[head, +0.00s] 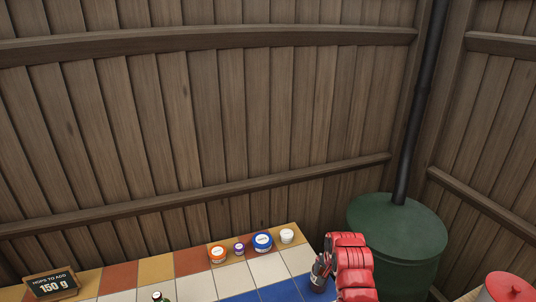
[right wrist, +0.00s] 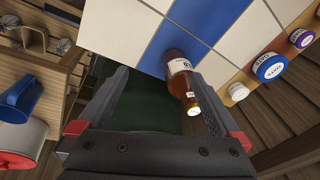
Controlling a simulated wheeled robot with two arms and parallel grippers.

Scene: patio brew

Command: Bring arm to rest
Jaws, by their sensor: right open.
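My right arm comes in at the bottom right of the head view, with its right gripper (head: 320,275) at the right end of the tiled counter (head: 262,272). In the right wrist view the right gripper (right wrist: 160,78) is open, its two fingers wide apart. A brown bottle (right wrist: 179,65) with a pale label and light cap stands on a blue tile. It shows between the fingers, nearer the right one; I cannot tell whether they touch. The bottle is not clear in the head view. My left gripper is not in view.
Small jars with orange (head: 217,254), purple (head: 239,249), blue (head: 262,241) and white (head: 287,236) lids line the counter's back edge. A sign (head: 51,284) reads "150 g". A green barrel (head: 395,225) stands right. A blue jug (right wrist: 18,92) shows in the wrist view.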

